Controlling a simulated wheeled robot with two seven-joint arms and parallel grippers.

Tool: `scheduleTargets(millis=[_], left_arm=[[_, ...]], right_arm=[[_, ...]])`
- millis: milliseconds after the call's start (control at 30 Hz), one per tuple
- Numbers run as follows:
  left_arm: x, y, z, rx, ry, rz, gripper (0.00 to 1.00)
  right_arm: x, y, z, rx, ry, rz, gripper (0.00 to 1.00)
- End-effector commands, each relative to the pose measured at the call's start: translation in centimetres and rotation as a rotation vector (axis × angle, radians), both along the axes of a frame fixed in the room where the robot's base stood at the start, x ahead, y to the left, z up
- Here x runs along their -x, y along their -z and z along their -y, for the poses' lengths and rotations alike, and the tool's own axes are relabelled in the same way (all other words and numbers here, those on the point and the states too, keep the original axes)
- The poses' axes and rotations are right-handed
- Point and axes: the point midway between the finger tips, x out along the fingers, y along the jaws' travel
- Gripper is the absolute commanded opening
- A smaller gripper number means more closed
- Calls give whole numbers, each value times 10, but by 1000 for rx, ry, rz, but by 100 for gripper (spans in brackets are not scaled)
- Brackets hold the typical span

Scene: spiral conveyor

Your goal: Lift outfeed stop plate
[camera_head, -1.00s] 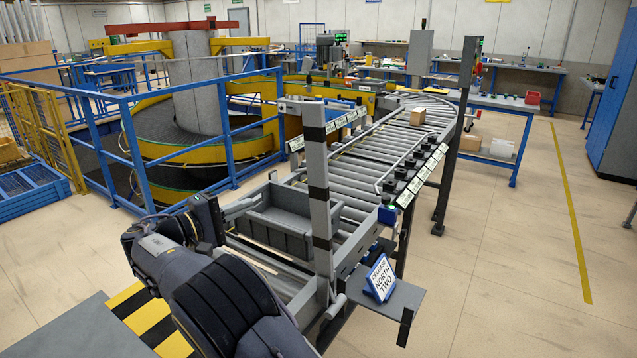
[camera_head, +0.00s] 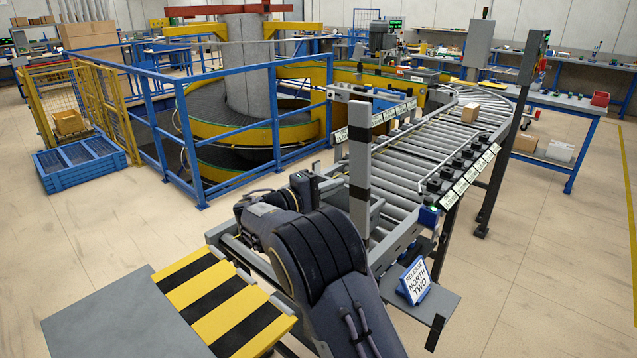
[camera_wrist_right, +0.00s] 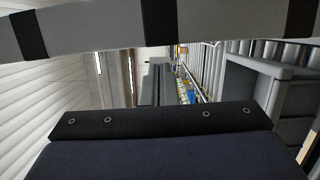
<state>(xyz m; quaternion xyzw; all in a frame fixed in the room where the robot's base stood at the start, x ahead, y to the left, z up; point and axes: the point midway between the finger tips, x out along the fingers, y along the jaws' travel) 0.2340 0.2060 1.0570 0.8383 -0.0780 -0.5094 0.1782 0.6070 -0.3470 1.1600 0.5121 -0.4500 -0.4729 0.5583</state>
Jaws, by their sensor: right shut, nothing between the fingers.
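I cannot pick out the outfeed stop plate with certainty; my right arm covers much of the conveyor's near end in the head view. A grey upright post with black bands (camera_head: 359,170) stands at that end, and a banded grey bar crosses the top of the right wrist view (camera_wrist_right: 100,32). My right gripper (camera_head: 308,187) is shut and empty, left of the post and partly hidden by its own arm. A grey tote (camera_wrist_right: 262,95) shows at the right of the wrist view. My left gripper is not in view.
The roller conveyor (camera_head: 418,155) curves away to the back and carries a small carton (camera_head: 470,112). A "Release North Two" sign (camera_head: 414,280) stands on a side shelf. Blue railings (camera_head: 230,112) surround the spiral. The right floor is open.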

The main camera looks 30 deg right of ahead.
Motion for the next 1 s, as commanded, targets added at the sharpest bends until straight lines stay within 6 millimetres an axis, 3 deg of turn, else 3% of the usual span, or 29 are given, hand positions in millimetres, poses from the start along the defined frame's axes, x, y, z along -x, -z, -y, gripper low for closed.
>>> scheduleTargets(millis=[167,533,800,1000], left_arm=[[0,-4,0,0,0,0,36],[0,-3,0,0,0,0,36],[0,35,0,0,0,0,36],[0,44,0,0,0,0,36]], right_arm=[[11,-1,4,-1,0,-1,0],[13,-1,5,0,0,2,0],[39,0,15,-42,1,100,0],[52,-6,21,-61,2,149,0]])
